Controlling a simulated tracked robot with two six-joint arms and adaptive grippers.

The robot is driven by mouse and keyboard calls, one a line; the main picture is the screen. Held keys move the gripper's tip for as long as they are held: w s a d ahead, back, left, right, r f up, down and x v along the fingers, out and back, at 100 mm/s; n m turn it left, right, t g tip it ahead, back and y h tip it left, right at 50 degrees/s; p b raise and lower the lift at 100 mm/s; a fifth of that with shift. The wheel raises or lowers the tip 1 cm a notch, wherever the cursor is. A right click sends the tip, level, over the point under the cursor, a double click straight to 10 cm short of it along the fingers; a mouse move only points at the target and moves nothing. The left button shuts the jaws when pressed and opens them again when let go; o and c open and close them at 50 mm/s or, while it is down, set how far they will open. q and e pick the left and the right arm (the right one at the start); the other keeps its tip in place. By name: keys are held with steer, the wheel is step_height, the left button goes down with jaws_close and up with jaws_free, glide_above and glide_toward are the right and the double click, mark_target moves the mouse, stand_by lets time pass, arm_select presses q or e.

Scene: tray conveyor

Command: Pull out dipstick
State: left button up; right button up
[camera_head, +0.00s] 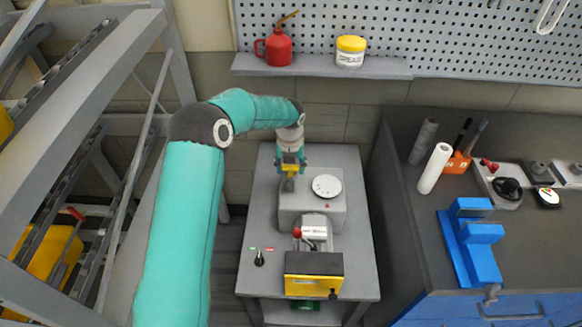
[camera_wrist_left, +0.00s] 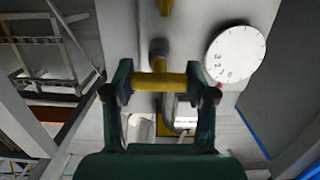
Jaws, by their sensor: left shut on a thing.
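The dipstick's yellow crossbar handle (camera_wrist_left: 160,82) lies between the two fingers of my left gripper (camera_wrist_left: 160,92) in the left wrist view. The gripper is shut on it. In the head view my left gripper (camera_head: 290,168) points down over the back left of the grey machine housing (camera_head: 298,218), with the yellow handle (camera_head: 290,167) between its fingers. A short grey tube (camera_wrist_left: 158,50) shows just beyond the handle in the wrist view. I cannot tell how much of the dipstick is inside the tube. My right gripper is not in view.
A white numbered dial (camera_head: 326,186) sits close right of the gripper. A red-and-white cylinder (camera_head: 311,232), a yellow box with a dark top (camera_head: 313,270) and a black switch (camera_head: 259,258) are nearer. A shelf (camera_head: 320,66) holds a red oil can (camera_head: 276,48). A blue vise (camera_head: 472,245) stands right.

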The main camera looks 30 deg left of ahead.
arm_select(q)
steer(key=shift+r+p, duration=1.55)
steer(key=shift+r, duration=0.65)
steer(key=shift+r, duration=0.15)
steer(key=shift+r, duration=1.85)
